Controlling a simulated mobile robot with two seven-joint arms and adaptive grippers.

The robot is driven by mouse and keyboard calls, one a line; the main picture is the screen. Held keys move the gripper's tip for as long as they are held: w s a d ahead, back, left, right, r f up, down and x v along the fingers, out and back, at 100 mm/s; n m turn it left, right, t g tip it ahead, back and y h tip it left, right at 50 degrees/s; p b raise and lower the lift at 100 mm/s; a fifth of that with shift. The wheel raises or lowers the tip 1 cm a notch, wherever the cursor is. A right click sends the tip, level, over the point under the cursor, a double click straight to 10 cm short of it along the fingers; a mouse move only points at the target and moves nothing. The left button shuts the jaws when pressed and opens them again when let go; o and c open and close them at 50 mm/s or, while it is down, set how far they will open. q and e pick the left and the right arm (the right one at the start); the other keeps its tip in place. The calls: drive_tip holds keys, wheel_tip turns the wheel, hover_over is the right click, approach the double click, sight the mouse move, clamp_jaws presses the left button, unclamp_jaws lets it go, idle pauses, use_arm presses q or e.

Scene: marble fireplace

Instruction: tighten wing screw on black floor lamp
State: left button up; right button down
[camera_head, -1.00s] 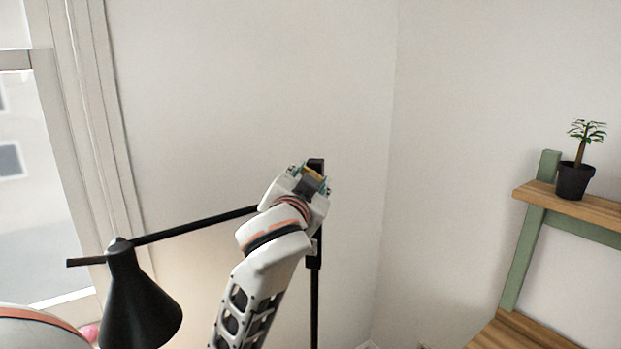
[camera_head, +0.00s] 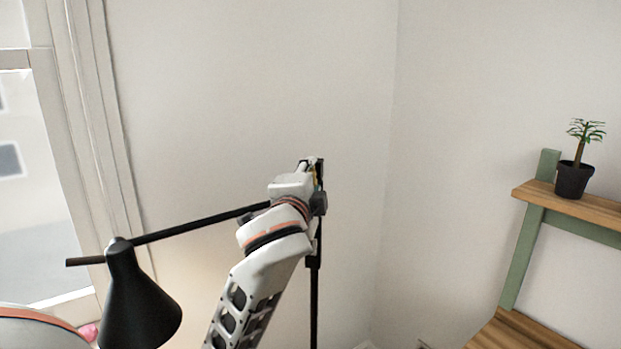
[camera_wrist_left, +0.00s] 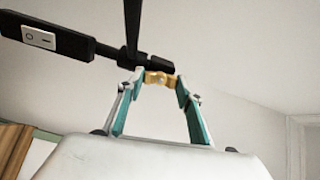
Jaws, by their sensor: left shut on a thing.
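The black floor lamp has a cone shade (camera_head: 138,305) at the lower left, a thin slanting arm (camera_head: 195,224) and an upright pole (camera_head: 314,300). My left gripper (camera_head: 312,165) is at the top of the pole, largely hidden behind my own wrist. In the left wrist view, a brass-coloured wing screw (camera_wrist_left: 158,79) sits at the lamp's black joint. My left gripper (camera_wrist_left: 160,80) is shut on it, one teal-padded finger on each side. A black box with a white switch (camera_wrist_left: 40,37) is on the pole there. My right gripper is not in view.
A potted plant (camera_head: 574,180) stands on a wooden shelf (camera_head: 590,207) with a green frame at the right. A window (camera_head: 30,190) is at the left, behind the lamp shade. Bare walls are behind the lamp.

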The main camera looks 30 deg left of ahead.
use_arm(q)
drive_tip(key=shift+r+m, duration=0.15)
drive_tip(key=shift+m, duration=0.55)
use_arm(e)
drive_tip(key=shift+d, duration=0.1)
use_arm(q)
drive_tip(key=o, duration=1.1)
